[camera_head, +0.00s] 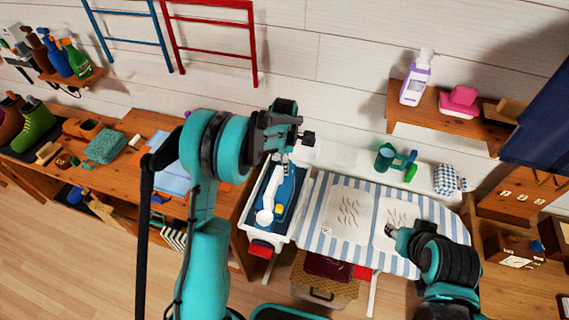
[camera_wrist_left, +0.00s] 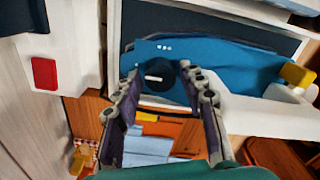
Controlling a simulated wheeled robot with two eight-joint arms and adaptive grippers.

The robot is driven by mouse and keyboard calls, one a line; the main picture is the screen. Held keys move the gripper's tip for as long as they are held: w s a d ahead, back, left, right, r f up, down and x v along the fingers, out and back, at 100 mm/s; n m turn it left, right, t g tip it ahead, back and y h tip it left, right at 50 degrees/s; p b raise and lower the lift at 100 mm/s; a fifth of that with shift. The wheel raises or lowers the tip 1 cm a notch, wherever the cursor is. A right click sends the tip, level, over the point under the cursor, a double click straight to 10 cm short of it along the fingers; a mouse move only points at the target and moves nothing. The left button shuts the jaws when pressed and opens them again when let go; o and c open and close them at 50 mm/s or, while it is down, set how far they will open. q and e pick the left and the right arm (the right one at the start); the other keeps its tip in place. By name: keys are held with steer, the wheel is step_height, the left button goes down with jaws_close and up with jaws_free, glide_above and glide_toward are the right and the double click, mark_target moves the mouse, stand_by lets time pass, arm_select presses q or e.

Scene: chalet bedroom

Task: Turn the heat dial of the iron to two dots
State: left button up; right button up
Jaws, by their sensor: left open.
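The blue iron (camera_head: 287,196) with a white handle and a yellow part lies in the white tray at the left end of the ironing board. In the left wrist view, its blue body (camera_wrist_left: 225,62) carries a dark round heat dial (camera_wrist_left: 158,76) with a short white mark lying roughly level. Three white dots show just above the dial. My left gripper (camera_wrist_left: 160,72) is open, its fingers on either side of the dial; I cannot tell if they touch it. In the head view my left gripper (camera_head: 285,150) is above the tray's back end. My right gripper (camera_head: 392,231) is over the board; its fingers are unclear.
The striped ironing board (camera_head: 312,220) spreads right of the tray (camera_head: 249,217). A wall shelf (camera_head: 436,112) with a spray bottle (camera_head: 416,78) is at the upper right. A wooden workbench (camera_head: 130,125) with cloths runs along the left.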

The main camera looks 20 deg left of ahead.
arm_select(q)
steer(key=c, duration=0.9)
steer(key=shift+m, duration=0.3)
